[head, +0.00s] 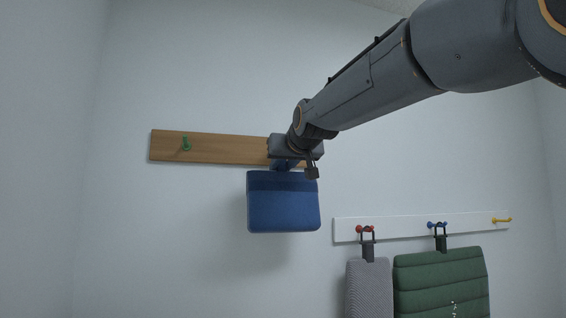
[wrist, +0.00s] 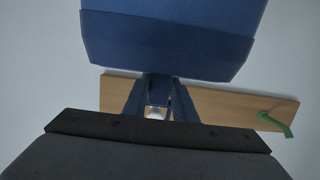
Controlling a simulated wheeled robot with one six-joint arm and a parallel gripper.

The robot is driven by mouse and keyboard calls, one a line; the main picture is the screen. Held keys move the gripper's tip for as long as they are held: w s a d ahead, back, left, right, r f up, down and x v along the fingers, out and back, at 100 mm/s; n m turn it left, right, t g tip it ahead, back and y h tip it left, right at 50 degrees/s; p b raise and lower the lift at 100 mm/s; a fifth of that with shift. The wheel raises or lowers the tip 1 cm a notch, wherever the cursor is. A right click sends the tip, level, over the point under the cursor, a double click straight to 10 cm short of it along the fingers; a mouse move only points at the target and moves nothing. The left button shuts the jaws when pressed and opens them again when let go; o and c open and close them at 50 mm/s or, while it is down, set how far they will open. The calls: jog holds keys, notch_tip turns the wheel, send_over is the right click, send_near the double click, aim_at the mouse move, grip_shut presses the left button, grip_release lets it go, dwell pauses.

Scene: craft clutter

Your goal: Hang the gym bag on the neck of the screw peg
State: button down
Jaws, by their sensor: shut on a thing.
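My gripper (head: 290,158) is shut on the top loop of the blue gym bag (head: 283,203). The bag hangs below it, in front of the wall near the right end of the wooden board (head: 220,150). The wrist view shows the bag (wrist: 170,40) above the gripper fingers (wrist: 158,98), with the board behind them. A green peg (head: 186,144) stands out near the board's left end; in the wrist view it is at the right (wrist: 275,122). A small pale, shiny piece (wrist: 155,113) shows between the fingers; I cannot tell whether it is the screw peg.
A white rail (head: 400,228) at lower right has a red peg (head: 365,229), a blue peg (head: 437,225) and a yellow peg (head: 502,220). A grey bag (head: 368,285) and a green bag (head: 440,282) hang there. The wall left of the blue bag is clear.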

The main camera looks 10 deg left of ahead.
jog(key=shift+w+a+p, duration=0.3)
jog(key=shift+w+p, duration=0.05)
jog(key=shift+w, duration=0.3)
jog(key=shift+w+a+f, duration=0.3)
jog(key=shift+w+f, duration=0.2)
jog(key=shift+w, duration=0.05)
jog(key=shift+b, duration=0.3)
jog(key=c, duration=1.4)
grip_release()
jog(key=shift+o, duration=0.2)
jog(key=shift+b+v, duration=2)
jog(key=shift+v, duration=1.85)
